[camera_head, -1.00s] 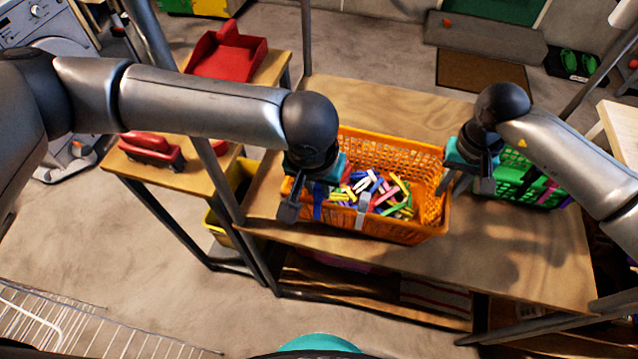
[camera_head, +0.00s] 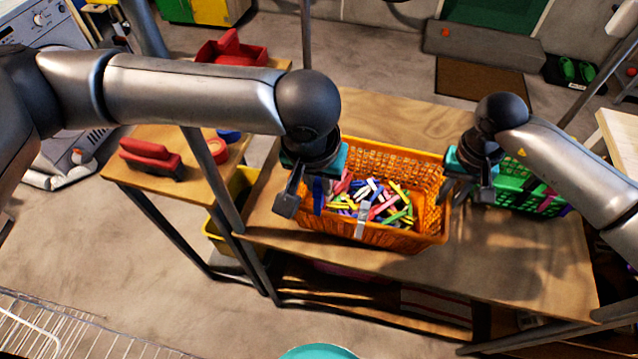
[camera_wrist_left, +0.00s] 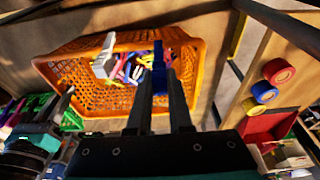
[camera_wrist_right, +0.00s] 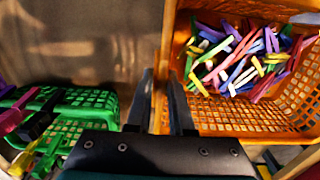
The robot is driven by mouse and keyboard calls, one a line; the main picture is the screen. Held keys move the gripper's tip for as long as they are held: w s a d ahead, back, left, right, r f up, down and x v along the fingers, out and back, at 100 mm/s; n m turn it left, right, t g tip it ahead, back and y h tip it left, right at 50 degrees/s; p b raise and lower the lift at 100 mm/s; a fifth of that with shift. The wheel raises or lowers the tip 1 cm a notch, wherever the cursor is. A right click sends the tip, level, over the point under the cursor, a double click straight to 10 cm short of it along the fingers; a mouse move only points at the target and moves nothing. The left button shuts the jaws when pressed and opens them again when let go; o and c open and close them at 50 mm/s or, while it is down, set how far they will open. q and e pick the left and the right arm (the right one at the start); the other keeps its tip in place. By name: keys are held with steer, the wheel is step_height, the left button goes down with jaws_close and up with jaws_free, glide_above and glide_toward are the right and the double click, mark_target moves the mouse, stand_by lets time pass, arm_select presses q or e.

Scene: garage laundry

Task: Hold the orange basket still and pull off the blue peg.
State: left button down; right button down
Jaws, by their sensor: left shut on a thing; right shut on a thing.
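The orange basket (camera_head: 400,236) stands on the wooden table with loose coloured pegs inside. The blue peg (camera_head: 318,195) is at its front left; it also shows between the fingers in the left wrist view (camera_wrist_left: 158,58). My left gripper (camera_head: 303,198) is shut on the blue peg. The peg overlaps the basket rim in view; I cannot tell whether it still clips it. My right gripper (camera_head: 464,190) is shut on the basket's right wall, whose rim runs between the fingers in the right wrist view (camera_wrist_right: 160,105). A grey peg (camera_head: 362,220) sits on the front rim.
A green basket (camera_head: 510,190) with pegs stands close right of my right gripper. A side table at left holds a red brush (camera_head: 150,158) and tape rolls (camera_head: 217,150). Grey posts (camera_head: 210,170) rise at the table's left. The table front right is clear.

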arm_select(q)
steer(key=shift+w+v, duration=0.25)
steer(key=shift+v, duration=0.85)
steer(key=shift+w+v, duration=0.25)
steer(key=shift+v, duration=0.9)
steer(key=shift+d+r, duration=0.1)
arm_select(e)
steer(key=c, duration=0.7)
jaws_free()
step_height(320, 180, up, 12)
